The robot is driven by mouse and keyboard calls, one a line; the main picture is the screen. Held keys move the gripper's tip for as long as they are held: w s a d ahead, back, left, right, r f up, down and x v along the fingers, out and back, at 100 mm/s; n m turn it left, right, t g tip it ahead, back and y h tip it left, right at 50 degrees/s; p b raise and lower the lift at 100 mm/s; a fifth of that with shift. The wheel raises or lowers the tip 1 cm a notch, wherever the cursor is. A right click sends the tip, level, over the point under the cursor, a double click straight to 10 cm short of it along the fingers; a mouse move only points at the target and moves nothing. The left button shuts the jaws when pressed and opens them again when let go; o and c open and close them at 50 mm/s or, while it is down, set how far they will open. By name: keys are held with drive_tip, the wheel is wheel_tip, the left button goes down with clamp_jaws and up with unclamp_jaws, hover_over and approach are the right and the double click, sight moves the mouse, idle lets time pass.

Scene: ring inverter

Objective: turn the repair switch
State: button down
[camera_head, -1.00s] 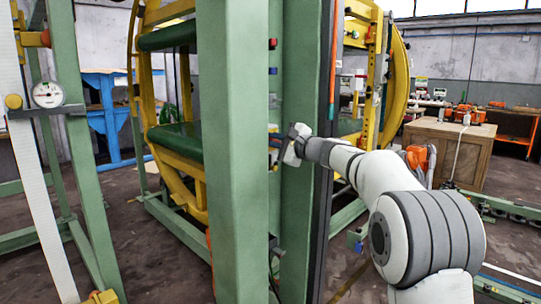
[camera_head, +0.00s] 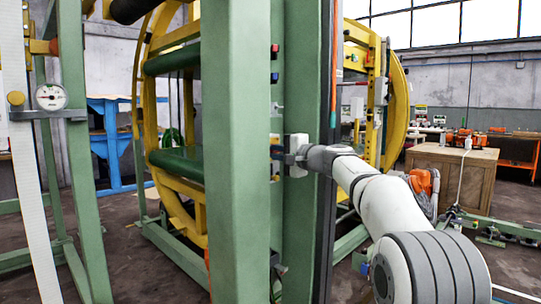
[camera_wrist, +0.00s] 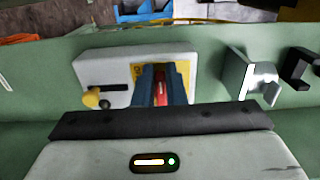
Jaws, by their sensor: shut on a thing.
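The repair switch is a red handle (camera_wrist: 159,78) on a yellow plate in a pale grey box (camera_wrist: 103,66), fixed to a green column. The box also shows edge-on in the head view (camera_head: 276,139). My gripper (camera_wrist: 161,72) has its two dark blue fingers on either side of the red handle and is shut on it. In the head view, my gripper (camera_head: 277,153) reaches the box from the right. The fingers hide most of the handle, so its exact angle cannot be told.
On the same column are a small yellow-and-black knob (camera_wrist: 91,97), a shiny metal bracket (camera_wrist: 247,78) and a black part (camera_wrist: 299,67). A broad green post (camera_head: 236,170) stands close left of my gripper. The yellow ring frame (camera_head: 160,120) is behind.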

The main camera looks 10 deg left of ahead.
drive_tip(key=shift+w+d+f, duration=0.1)
drive_tip(key=shift+w+d, duration=0.15)
drive_tip(key=shift+d, duration=0.1)
drive_tip(key=c, duration=1.6)
unclamp_jaws()
drive_tip(key=shift+c, duration=0.2)
drive_tip(key=shift+o, duration=0.8)
drive_tip(key=shift+w+d, duration=0.1)
drive_tip(key=shift+w, duration=0.05)
drive_tip(key=v, duration=0.7)
drive_tip(key=shift+s+d, duration=0.2)
drive_tip(key=shift+s, duration=0.2)
